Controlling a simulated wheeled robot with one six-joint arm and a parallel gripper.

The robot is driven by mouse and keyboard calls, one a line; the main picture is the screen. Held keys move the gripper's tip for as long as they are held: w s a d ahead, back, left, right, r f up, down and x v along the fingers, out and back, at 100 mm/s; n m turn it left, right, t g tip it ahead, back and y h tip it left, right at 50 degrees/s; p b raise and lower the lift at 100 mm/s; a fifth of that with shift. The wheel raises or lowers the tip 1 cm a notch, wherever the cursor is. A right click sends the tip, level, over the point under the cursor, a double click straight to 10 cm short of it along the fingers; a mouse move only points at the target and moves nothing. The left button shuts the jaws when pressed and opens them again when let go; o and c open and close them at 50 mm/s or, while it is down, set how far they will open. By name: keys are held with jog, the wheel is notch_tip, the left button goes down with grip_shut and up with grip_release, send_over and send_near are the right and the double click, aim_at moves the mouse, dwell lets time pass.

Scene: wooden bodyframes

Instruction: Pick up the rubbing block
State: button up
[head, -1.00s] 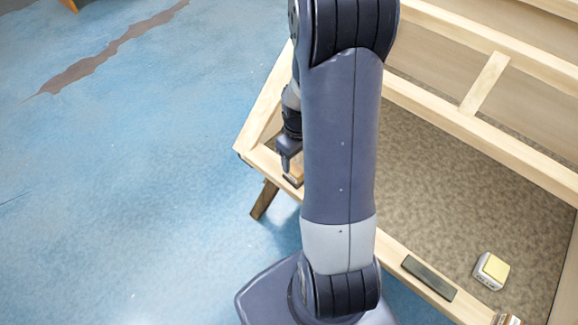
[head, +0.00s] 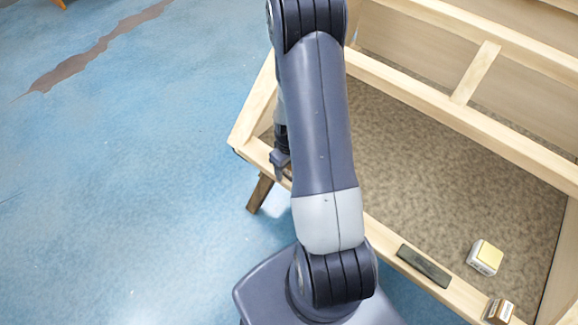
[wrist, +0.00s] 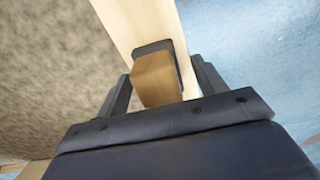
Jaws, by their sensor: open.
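A brown wooden block with a dark pad, which looks like the rubbing block (wrist: 157,78), lies on a pale wooden rail in the wrist view. My gripper (wrist: 162,88) is open, with one finger on each side of the block. The block is between the fingers; I cannot tell whether either finger touches it. In the head view my gripper (head: 280,174) is over the left end of the frame's near rail, and the block there is mostly hidden by my gripper and arm.
The wooden frame (head: 408,93) surrounds a brown speckled panel (head: 420,160). A dark flat bar (head: 424,266) and a small brown-and-white block (head: 499,311) are on the near rail. A white block with a yellow top (head: 485,257) sits on the panel. Blue floor (head: 110,200) is clear at left.

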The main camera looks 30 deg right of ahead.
jog(key=c, duration=1.1)
jog(key=shift+c, duration=0.2)
notch_tip(320, 180, up, 10)
jog(key=shift+f, duration=0.1)
dwell(0.3)
